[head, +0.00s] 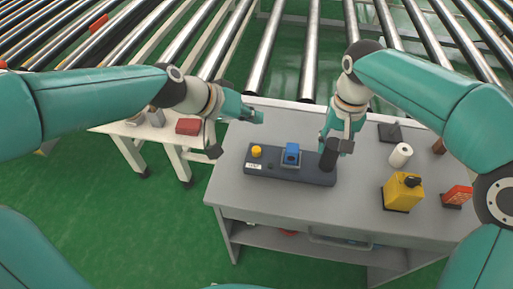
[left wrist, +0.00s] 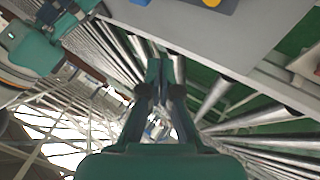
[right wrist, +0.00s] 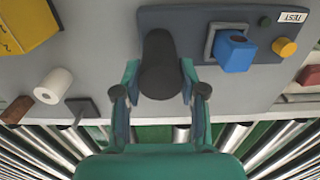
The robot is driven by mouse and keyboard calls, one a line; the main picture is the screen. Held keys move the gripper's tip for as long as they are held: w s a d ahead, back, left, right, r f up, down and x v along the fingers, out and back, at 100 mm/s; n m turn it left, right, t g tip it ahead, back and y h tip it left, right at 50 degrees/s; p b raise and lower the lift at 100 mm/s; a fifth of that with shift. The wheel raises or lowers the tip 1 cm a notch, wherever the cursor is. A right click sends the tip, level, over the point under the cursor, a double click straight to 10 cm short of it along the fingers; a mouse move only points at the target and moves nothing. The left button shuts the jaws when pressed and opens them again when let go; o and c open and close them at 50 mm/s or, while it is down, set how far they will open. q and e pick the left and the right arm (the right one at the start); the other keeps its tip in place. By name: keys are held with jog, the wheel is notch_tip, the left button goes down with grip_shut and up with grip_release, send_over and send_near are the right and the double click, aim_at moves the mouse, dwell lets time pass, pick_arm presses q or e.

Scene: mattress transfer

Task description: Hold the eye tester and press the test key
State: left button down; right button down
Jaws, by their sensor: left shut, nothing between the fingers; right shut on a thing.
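The eye tester is a long dark base (head: 228,162) on the grey table. It carries a yellow round test key (head: 257,151) at its left end, a blue block (head: 291,154) in the middle and an upright black cylinder (head: 328,158) at its right end. In the right wrist view a TEST label (right wrist: 293,17) sits beside the yellow key (right wrist: 285,47). My right gripper (right wrist: 159,68) is shut on the black cylinder (right wrist: 159,45). My left gripper (head: 262,117) is shut and empty, beyond the tester near the table's far edge. Its fingers (left wrist: 167,68) show close together in the left wrist view.
On the table's right stand a yellow box (head: 399,194), a white roll (head: 400,155), a dark flat item (head: 390,133) and a red box (head: 457,196). A side table at left holds a red box (head: 188,126). Roller conveyors (head: 262,50) run behind.

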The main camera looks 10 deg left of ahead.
aim_at(259, 147)
pick_arm(q)
jog(key=shift+f, duration=4.15)
jog(key=shift+s+f, duration=0.1)
jog(key=shift+f, duration=1.15)
jog(key=shift+r, duration=1.35)
jog(key=shift+r, duration=2.5)
pick_arm(e)
jog(key=c, duration=0.6)
grip_release()
jog(key=shift+r, duration=0.1)
